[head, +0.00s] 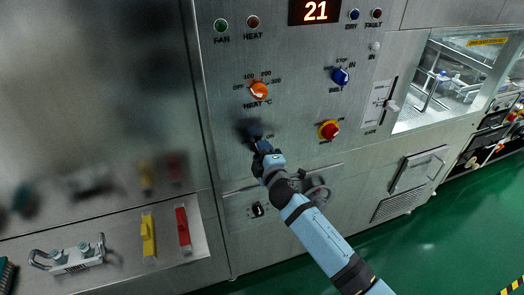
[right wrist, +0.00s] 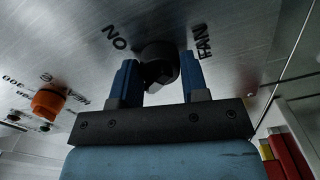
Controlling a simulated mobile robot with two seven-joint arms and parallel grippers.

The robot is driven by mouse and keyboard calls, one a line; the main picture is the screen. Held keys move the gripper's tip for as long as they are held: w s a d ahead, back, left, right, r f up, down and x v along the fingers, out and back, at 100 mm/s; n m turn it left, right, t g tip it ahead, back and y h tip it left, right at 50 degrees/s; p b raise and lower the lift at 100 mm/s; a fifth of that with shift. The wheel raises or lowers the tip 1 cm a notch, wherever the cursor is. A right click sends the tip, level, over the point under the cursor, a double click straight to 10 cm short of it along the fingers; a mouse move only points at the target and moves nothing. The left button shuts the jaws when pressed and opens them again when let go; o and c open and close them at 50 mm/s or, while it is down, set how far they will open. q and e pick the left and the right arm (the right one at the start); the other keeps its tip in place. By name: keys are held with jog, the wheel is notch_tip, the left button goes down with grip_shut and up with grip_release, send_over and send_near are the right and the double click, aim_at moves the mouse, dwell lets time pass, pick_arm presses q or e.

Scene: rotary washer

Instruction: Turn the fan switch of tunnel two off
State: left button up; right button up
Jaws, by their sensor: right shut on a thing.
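The fan switch (right wrist: 158,62) is a black rotary knob on the steel panel, with the labels "FAN" and "NO" (upside down, "ON") beside it in the right wrist view. My right gripper (right wrist: 158,80) has its two blue fingers on either side of the knob and is shut on it. In the head view my right gripper (head: 260,146) reaches the panel below the orange heat knob (head: 259,91) and covers most of the fan switch. The green fan lamp (head: 221,25) is at the panel's top left. My left gripper is not in view.
The red-and-yellow emergency knob (head: 329,130) and the blue knob (head: 340,76) are to the right of the gripper. A display (head: 316,10) reads 21. Green floor (head: 415,250) is open at right.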

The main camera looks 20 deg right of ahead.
jog(key=shift+n, duration=1.2)
jog(key=shift+p, duration=0.3)
jog(key=o, duration=0.9)
jog(key=s, duration=0.4)
jog(key=s+b, duration=0.1)
jog(key=s, duration=0.4)
jog(key=s+b, duration=0.1)
jog(key=s, duration=0.3)
jog(key=shift+s+d, duration=0.25)
jog(key=shift+s, duration=0.15)
jog(key=shift+f, duration=0.1)
